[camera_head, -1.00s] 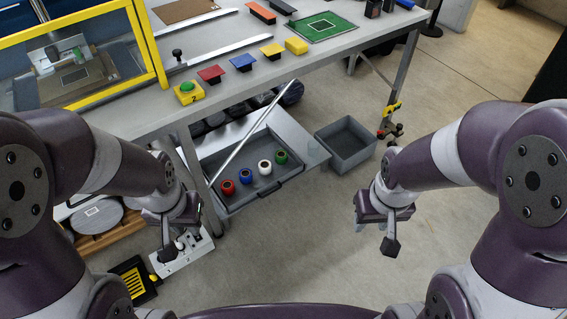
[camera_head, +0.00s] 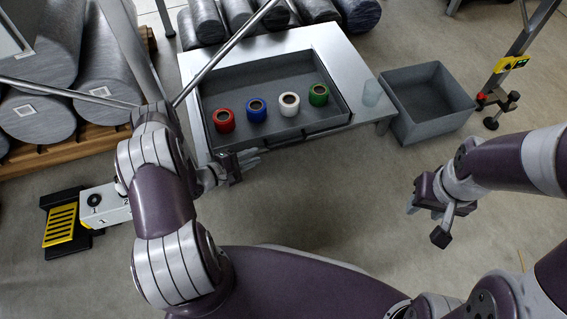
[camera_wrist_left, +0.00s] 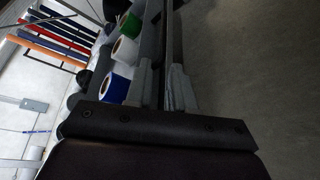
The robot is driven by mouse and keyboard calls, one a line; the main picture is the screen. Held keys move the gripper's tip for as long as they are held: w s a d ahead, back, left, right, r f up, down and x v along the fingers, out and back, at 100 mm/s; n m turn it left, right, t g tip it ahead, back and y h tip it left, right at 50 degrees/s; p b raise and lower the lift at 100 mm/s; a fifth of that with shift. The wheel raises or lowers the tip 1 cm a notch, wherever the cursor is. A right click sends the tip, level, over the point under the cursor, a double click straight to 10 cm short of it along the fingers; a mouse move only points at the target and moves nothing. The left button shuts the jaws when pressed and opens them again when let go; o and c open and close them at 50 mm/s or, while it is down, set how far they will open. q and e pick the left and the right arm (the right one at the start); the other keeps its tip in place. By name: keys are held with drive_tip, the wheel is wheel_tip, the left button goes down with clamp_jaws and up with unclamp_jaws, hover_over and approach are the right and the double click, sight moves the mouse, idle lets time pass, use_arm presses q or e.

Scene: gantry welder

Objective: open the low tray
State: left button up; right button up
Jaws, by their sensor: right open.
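The low tray (camera_head: 235,85) is a grey, shallow tray set in a pale metal low table. A red, a blue, a white and a green roll stand in a row inside it. A dark handle bar (camera_head: 302,137) runs along its front edge. My left gripper (camera_head: 238,160) is at the left part of this front edge. In the left wrist view its two fingers (camera_wrist_left: 166,88) lie close on either side of the dark bar and appear shut on it. My right gripper (camera_head: 440,205) is open and empty above the floor, right of the tray.
A grey open bin (camera_head: 428,103) stands right of the tray, and a translucent cup (camera_head: 371,93) is near the tray's right side. Large grey cylinders (camera_head: 100,80) lie on a wooden pallet at left. A white box (camera_head: 103,207) is at lower left. Floor in front is clear.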

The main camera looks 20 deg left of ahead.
sight(283, 145)
use_arm(q)
drive_tip(key=b+x, duration=0.6)
drive_tip(key=x, duration=0.6)
drive_tip(key=shift+d+f, duration=0.2)
drive_tip(key=shift+d, duration=0.1)
use_arm(e)
wheel_tip(283, 145, down, 7)
use_arm(q)
drive_tip(key=shift+r, duration=0.1)
drive_tip(key=shift+d, duration=0.1)
clamp_jaws()
